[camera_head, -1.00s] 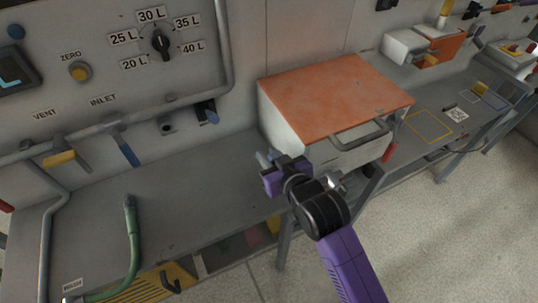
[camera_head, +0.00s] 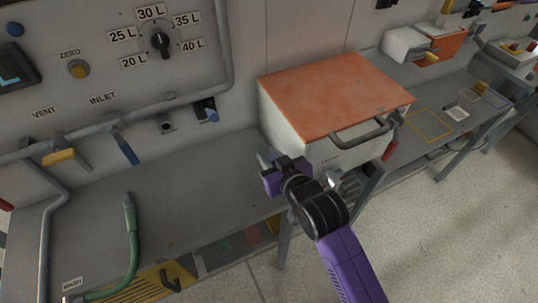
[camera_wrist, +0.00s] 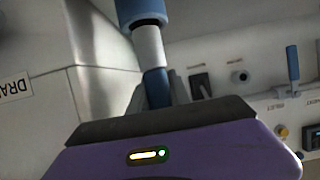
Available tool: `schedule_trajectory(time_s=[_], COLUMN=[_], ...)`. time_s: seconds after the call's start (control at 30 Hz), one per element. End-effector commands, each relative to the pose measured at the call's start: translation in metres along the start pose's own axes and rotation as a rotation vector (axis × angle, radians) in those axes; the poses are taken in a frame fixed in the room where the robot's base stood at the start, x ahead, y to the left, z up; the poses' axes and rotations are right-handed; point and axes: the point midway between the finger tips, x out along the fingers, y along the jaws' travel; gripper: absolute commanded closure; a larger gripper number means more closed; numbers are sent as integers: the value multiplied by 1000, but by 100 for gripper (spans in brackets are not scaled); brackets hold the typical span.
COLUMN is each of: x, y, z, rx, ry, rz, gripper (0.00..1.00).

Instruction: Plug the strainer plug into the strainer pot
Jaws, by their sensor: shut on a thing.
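My gripper (camera_head: 275,168) is shut on a blue and pale grey cylindrical piece, seemingly the strainer plug (camera_head: 264,159). It is held above the grey bench, in front of the left side of the orange-topped box. In the wrist view the plug (camera_wrist: 150,45) stands out from the jaws, with blue bands above and below a pale middle. Its upper end is cut off by the picture edge. A round grey port with a dark hole (camera_head: 166,126) on the back wall may be the strainer pot; I cannot be sure. It also shows in the wrist view (camera_wrist: 239,77), apart from the plug.
The orange-topped box (camera_head: 335,95) with a front handle stands right of my gripper. A black fitting with a blue end (camera_head: 207,111) sits beside the port. A green hose (camera_head: 131,240) lies at the bench's left. The bench (camera_head: 190,195) between them is clear.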

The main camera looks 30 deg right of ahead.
Motion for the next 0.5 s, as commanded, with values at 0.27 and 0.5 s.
schedule_trajectory(time_s=[0.27, 0.5], x=[3, 5], y=[0, 0], z=[6, 11], rx=[0, 0], ry=[0, 1], rz=[0, 0], gripper=[100, 100])
